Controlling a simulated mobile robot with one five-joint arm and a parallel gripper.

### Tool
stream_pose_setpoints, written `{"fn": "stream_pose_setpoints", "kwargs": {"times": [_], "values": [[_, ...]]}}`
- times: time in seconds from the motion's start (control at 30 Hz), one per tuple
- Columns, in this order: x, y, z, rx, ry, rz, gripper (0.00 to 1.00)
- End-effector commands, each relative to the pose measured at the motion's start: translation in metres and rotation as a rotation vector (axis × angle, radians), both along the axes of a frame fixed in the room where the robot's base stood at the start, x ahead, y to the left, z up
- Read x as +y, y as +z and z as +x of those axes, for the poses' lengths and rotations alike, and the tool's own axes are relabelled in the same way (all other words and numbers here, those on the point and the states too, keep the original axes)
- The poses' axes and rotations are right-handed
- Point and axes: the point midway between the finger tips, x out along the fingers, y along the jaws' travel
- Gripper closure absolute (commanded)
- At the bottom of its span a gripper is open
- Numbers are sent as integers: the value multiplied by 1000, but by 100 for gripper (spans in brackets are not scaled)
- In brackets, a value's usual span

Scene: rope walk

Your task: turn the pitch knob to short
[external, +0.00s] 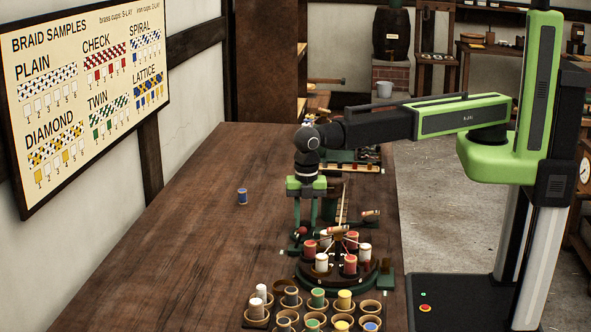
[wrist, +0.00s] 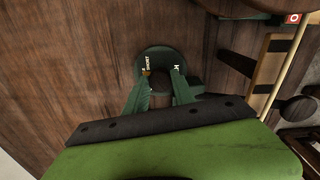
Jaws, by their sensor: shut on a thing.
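A small red part (external: 302,231), perhaps the knob, shows by the fingertips in the external view. In the wrist view my gripper (wrist: 162,76) reaches onto a round dark green dial plate (wrist: 155,52). The white word SHORT reads on the plate beside the left finger.
The braiding machine's carousel (external: 335,275) with red and white bobbins stands close to the right of my gripper. Several cups (external: 258,312) with spools fill the front. A blue spool (external: 242,196) stands alone at left. The left tabletop (external: 160,240) is clear.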

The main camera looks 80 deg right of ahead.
Motion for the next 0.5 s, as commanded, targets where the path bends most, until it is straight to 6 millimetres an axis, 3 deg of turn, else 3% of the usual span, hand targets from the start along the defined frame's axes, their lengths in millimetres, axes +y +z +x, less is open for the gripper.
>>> {"fn": "stream_pose_setpoints", "kwargs": {"times": [0.2, 0.23, 0.37, 0.5], "values": [[0, 0, 0, 0, -1, 0, 100], [0, 0, 0, 0, -1, 0, 67], [0, 0, 0, 0, -1, 0, 50], [0, 0, 0, 0, 0, 0, 48]]}}
